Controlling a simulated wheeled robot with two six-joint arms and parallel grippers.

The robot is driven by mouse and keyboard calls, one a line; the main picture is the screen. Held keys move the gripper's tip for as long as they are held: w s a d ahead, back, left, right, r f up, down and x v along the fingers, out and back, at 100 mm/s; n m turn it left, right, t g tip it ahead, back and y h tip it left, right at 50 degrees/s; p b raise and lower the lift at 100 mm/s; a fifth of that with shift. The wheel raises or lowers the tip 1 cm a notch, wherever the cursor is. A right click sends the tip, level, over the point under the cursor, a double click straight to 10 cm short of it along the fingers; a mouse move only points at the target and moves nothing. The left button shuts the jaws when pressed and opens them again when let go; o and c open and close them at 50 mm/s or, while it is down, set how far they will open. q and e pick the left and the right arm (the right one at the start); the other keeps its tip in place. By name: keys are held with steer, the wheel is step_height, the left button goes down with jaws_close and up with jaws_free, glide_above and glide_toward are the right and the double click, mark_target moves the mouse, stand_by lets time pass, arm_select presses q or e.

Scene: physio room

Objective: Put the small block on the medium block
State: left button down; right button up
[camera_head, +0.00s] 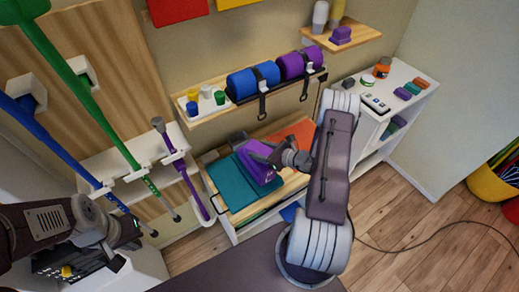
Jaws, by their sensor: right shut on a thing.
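A purple block (256,166) with small pale markings is tilted above a flat teal piece (231,186) on the wooden bench. My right gripper (266,157) is shut on the purple block at its upper right side. The gripper and arm hide part of the block, and I cannot tell whether its lower edge touches the teal piece. An orange flat piece (300,132) lies behind, partly hidden by my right arm. Which piece is the small or medium block is not clear from size alone. My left gripper (120,250) is at the lower left, away from the blocks; its jaw opening is unclear.
A shelf (215,108) above the bench holds cups and strapped blue (246,82) and purple rolls (291,66). Green, blue and purple crutches hang at left. A white cabinet (420,75) with small items stands right. A cable crosses the open wooden floor (415,225).

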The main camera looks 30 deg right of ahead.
steer(key=shift+w+f, duration=0.1)
steer(key=shift+f, duration=0.15)
steer(key=o, duration=1)
steer(key=shift+b, duration=0.3)
steer(key=o, duration=0.4)
steer(key=shift+c, duration=0.2)
